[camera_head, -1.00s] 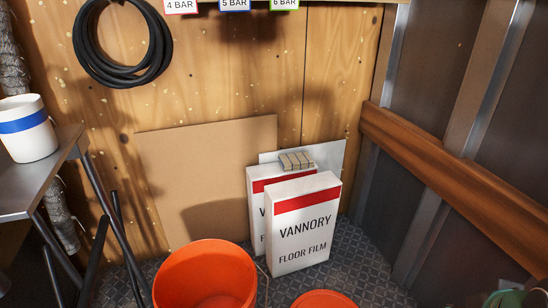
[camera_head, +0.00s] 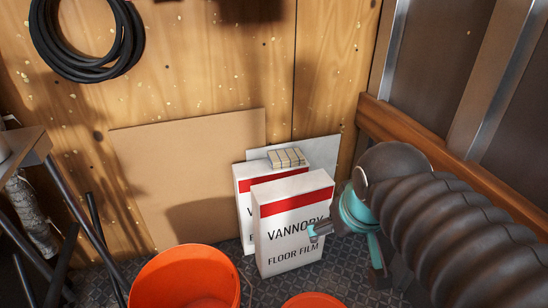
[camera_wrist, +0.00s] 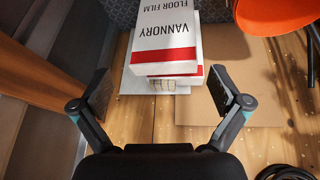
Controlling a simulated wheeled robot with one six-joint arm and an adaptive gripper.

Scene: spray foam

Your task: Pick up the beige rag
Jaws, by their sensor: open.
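The beige rag (camera_head: 287,157) is a small folded cloth with darker stripes. It lies on top of the rear white and red floor film box (camera_head: 248,176), close to the wall. In the wrist view the rag (camera_wrist: 176,83) shows between my open fingers, partly hidden by the front box. My gripper (camera_head: 347,257) is open and empty, in front of the boxes and to the right. It does not touch the rag.
The front floor film box (camera_head: 292,225) stands before the rear one. An orange bucket (camera_head: 187,275) is at lower left, and another orange rim (camera_head: 313,301) shows at the bottom. A brown panel (camera_head: 185,165) leans on the wall. A wooden rail (camera_head: 383,125) runs at right.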

